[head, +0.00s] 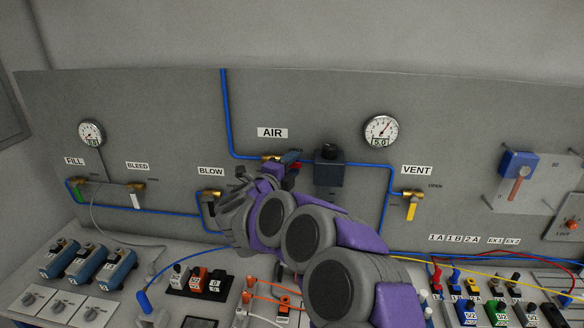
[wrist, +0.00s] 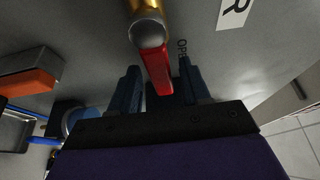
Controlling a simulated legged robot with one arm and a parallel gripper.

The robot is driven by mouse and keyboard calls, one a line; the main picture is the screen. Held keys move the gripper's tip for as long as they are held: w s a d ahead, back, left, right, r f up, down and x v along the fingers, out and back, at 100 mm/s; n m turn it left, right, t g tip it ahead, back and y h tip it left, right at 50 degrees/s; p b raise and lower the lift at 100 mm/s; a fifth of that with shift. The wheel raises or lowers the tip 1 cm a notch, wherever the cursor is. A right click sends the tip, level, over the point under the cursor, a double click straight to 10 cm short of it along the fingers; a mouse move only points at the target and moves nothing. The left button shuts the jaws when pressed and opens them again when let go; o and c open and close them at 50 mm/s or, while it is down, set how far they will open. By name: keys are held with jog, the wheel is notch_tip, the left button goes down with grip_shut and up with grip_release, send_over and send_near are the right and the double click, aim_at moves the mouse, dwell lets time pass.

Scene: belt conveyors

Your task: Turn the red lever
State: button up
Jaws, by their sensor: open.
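The red lever (wrist: 155,72) hangs from a brass valve (wrist: 146,14) in the wrist view. It lies between the two blue fingers of my open gripper (wrist: 160,68), with a gap on each side. I cannot tell how deep between the fingers it sits. In the head view the brass valve (head: 270,157) is on the blue pipe below the AIR label, and my gripper (head: 288,160) is at it. My arm and gripper hide most of the lever there; only a bit of red shows.
A dark box (head: 328,168) sits on the pipe just right of my gripper. The bench below carries blue cylinders (head: 89,264), switches and cables.

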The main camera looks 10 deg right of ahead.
jog(key=shift+w+d, duration=0.15)
jog(key=shift+d, duration=0.05)
grip_shut()
dwell(0.4)
